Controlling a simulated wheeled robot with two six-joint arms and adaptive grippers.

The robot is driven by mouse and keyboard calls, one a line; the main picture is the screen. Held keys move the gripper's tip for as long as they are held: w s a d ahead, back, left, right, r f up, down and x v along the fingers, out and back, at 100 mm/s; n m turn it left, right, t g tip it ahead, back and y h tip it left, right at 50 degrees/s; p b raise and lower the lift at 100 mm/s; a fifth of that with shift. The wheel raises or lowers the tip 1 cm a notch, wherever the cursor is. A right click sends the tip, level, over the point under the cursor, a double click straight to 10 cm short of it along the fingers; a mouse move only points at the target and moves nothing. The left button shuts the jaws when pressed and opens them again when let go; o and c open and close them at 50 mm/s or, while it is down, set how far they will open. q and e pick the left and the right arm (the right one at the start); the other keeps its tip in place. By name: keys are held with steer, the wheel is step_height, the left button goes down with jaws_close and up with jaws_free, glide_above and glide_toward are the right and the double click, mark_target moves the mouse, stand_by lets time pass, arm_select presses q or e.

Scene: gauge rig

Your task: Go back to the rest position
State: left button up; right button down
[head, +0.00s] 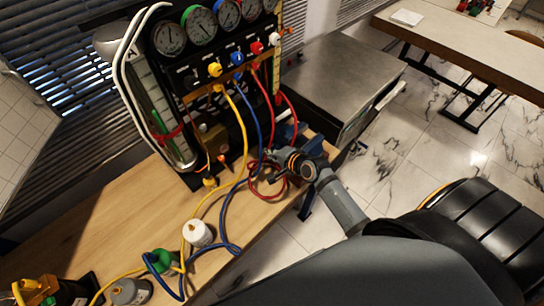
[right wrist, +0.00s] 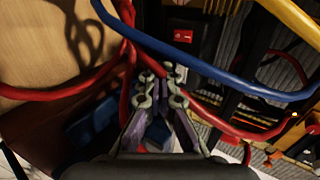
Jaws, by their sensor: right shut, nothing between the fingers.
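My right gripper (head: 272,157) reaches in over the right end of the wooden bench, close to the red hose (head: 262,188). In the right wrist view its fingers (right wrist: 162,80) are together and hold nothing. The red hose (right wrist: 128,60) passes close by the fingertips there; I cannot tell whether they touch. The gauge rig (head: 190,90) stands upright at the back of the bench, with several dials and coloured valve knobs. My left gripper is not in view.
Yellow (head: 240,125) and blue (head: 258,130) hoses hang from the rig across the wooden bench (head: 110,225). A metal cabinet (head: 345,75) stands behind on the right. The marble floor (head: 400,160) is open.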

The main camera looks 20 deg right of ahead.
steer(key=s+d+r+n+g+h, duration=0.2)
steer(key=s+n+g+h, duration=0.15)
steer(key=s+n, duration=0.55)
steer(key=s+d+r+n+g+h, duration=0.2)
steer(key=s+n+g, duration=0.3)
steer(key=s, duration=0.7)
step_height(320, 180, down, 30)
steer(key=s+d+b, duration=0.2)
steer(key=d+b, duration=0.1)
steer(key=b, duration=0.1)
arm_select(q)
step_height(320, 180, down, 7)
steer(key=b, duration=0.3)
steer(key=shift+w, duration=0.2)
arm_select(e)
steer(key=s+d+f+g, duration=0.1)
steer(key=s+f, duration=1.7)
steer(key=f, duration=0.1)
steer(key=shift+s+f+y, duration=0.25)
steer(key=shift+s+y, duration=0.1)
